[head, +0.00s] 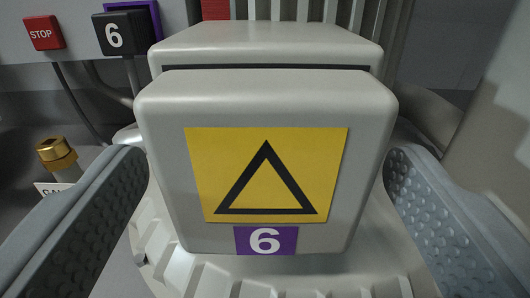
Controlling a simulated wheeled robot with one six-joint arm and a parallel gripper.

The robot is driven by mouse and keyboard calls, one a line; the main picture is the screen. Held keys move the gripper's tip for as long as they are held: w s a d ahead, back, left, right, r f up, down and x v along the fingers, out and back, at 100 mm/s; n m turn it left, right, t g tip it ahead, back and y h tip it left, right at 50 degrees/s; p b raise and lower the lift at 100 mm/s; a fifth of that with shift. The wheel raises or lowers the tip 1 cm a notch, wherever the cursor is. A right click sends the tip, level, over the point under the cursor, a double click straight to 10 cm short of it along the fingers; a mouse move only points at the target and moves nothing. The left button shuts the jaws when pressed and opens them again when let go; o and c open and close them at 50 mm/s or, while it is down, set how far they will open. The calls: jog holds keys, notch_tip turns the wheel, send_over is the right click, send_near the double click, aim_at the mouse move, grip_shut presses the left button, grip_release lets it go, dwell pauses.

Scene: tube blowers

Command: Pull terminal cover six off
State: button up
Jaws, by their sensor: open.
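Terminal cover six (165,160) is a light grey box with rounded edges. Its front bears a yellow plate with a black triangle outline and a purple label with a white 6. It fills the middle of the head view, with a dark seam between its front part and a grey part behind. My gripper (268,185) is open, with one dimpled finger on each side of the cover. The left finger comes close to the cover's left side, and the right finger is close to its right side. I cannot tell whether either finger touches it.
A black block marked 6 (129,34) and a red STOP block (43,33) are at the upper left, with cables hanging below. A brass fitting (57,156) stands at left, beside a partly hidden white tag. Grey fins (352,12) rise behind the cover; a ribbed grey casing lies below.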

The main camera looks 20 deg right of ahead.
dwell(0.6)
jog(key=c, duration=1.3)
jog(key=shift+v, duration=2.95)
jog(key=shift+r, duration=0.1)
